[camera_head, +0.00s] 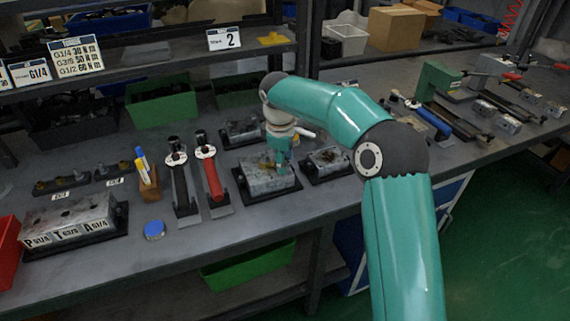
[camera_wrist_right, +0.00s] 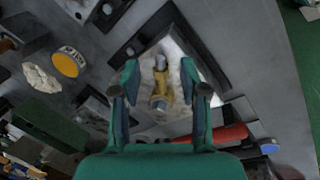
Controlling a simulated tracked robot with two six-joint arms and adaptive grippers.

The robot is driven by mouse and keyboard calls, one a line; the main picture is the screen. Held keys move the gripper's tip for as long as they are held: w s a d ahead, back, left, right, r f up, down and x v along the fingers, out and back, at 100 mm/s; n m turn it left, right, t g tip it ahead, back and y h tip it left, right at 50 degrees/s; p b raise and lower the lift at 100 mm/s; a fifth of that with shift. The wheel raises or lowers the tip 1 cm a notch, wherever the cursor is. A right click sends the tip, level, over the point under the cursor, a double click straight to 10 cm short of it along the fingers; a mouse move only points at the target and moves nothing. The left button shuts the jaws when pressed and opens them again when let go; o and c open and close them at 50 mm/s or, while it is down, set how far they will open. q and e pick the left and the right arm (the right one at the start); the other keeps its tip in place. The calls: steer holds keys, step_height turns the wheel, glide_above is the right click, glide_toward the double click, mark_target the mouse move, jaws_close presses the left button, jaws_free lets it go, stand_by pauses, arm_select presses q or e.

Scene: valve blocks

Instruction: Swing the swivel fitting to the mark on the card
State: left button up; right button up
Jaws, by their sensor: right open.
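The swivel fitting is a brass elbow with a grey end (camera_wrist_right: 160,90); in the right wrist view it stands on a pale metal block (camera_wrist_right: 178,60). In the head view this block (camera_head: 266,182) lies on a dark plate at the middle of the bench, and my gripper partly hides the fitting. My right gripper (camera_head: 279,160) points down over the block. In the wrist view its open fingers (camera_wrist_right: 160,82) stand on either side of the fitting, with gaps visible. A white card with a large 2 (camera_head: 224,38) stands on the shelf. I cannot make out an angle mark. My left gripper is not in view.
Another valve block (camera_head: 326,160) sits close to the right, and one (camera_head: 242,131) behind. A red-handled tool (camera_head: 212,180) lies to the left. A large block marked P, T, A (camera_head: 70,222) and a blue-topped disc (camera_head: 154,229) are further left. The bench's front strip is clear.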

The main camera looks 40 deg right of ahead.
steer(key=shift+d+f, duration=0.1)
steer(key=shift+f, duration=0.5)
jaws_close()
